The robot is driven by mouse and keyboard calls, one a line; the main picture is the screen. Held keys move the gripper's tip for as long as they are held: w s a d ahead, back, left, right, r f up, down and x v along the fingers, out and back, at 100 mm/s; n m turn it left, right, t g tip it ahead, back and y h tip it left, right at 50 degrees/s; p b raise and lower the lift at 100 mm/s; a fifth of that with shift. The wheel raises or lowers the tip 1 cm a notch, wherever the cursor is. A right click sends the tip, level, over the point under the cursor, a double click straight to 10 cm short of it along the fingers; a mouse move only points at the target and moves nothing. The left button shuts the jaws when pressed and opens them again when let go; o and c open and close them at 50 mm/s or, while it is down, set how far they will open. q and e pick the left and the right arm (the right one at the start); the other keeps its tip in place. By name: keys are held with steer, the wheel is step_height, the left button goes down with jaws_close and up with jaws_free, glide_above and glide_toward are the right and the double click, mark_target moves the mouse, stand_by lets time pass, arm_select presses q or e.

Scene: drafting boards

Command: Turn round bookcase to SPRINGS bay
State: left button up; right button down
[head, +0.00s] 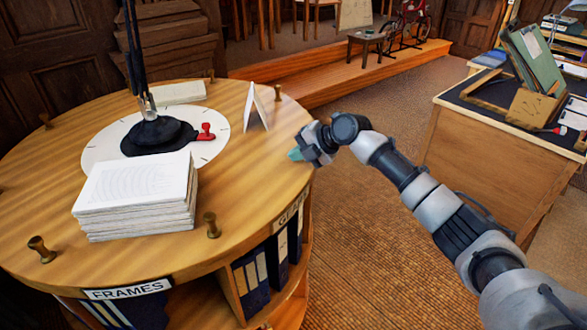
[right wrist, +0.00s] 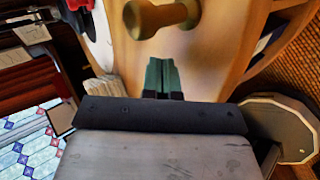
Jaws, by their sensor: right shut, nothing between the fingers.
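The round bookcase (head: 245,190) is a wooden drum with a wide top. Its front bay carries a FRAMES label (head: 127,289). A second label (head: 290,212), seen edge-on and seeming to begin with G, is on the right side. No SPRINGS label shows. Turned pegs stand round the rim, one at the front right (head: 212,225) and one at the front left (head: 41,249). My right gripper (head: 296,154) is shut and empty at the top's right edge. In the right wrist view its teal fingertips (right wrist: 162,74) point toward a peg (right wrist: 155,16), apart from it. My left gripper is out of view.
On the top are a paper stack (head: 135,195), a white dial (head: 100,150) with a black-based stand and red stamp (head: 206,132), and a folded card (head: 256,108). Binders (head: 250,280) fill the bays. A desk (head: 490,150) stands right; carpet (head: 370,260) lies clear between.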

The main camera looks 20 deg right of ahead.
steer(key=shift+w+d, duration=0.15)
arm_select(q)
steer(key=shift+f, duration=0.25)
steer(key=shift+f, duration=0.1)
